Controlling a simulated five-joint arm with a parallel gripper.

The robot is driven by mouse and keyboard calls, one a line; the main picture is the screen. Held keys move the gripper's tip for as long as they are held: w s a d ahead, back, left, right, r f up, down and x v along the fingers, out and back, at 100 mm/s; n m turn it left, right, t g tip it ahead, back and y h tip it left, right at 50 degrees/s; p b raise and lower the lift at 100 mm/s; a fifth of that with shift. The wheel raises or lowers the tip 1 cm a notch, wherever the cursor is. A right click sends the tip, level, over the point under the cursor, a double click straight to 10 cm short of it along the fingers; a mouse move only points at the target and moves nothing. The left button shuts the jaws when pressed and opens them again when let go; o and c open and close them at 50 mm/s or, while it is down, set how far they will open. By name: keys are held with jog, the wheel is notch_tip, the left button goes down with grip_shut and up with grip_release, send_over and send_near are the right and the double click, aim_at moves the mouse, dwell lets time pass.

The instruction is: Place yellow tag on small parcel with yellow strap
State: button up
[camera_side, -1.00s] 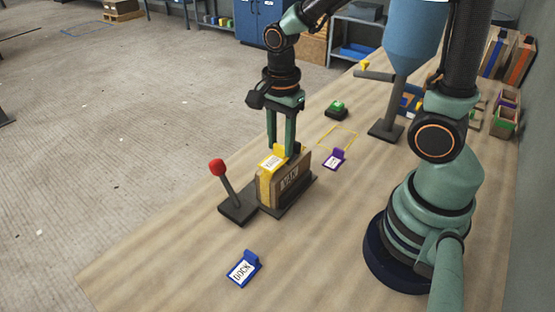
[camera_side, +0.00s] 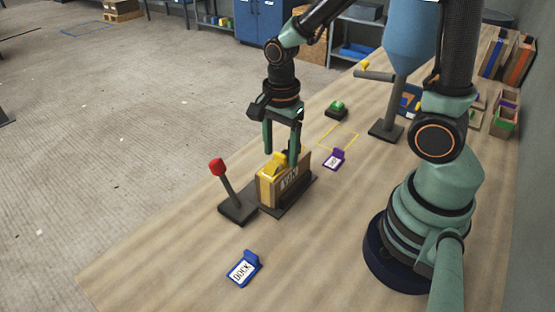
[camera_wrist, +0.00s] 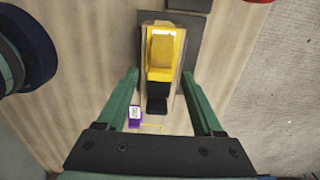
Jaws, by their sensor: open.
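In the wrist view, the tag (camera_wrist: 161,52) shows a pale label and lies over the strap area of the parcel (camera_wrist: 146,32). I cannot tell tag from strap everywhere. My gripper (camera_side: 281,153) is open above the parcel, pointing down.
The parcel stands on a dark plate (camera_side: 300,200) beside a red-knobbed lever (camera_side: 226,187). A blue DOCK tag (camera_side: 244,268) lies in front, and a purple tag (camera_side: 334,159) lies by a yellow outline. A green button (camera_side: 337,108) and a blue press (camera_side: 412,40) stand behind.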

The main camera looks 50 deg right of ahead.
aim_at(280, 154)
notch_tip(280, 154, up, 15)
jog(key=s+d+n+t, duration=0.1)
jog(key=n+t, duration=0.4)
jog(key=n, duration=1.3)
jog(key=shift+s+d+f+t, duration=0.2)
jog(key=shift+s+d+t, duration=0.1)
jog(key=shift+s, duration=0.3)
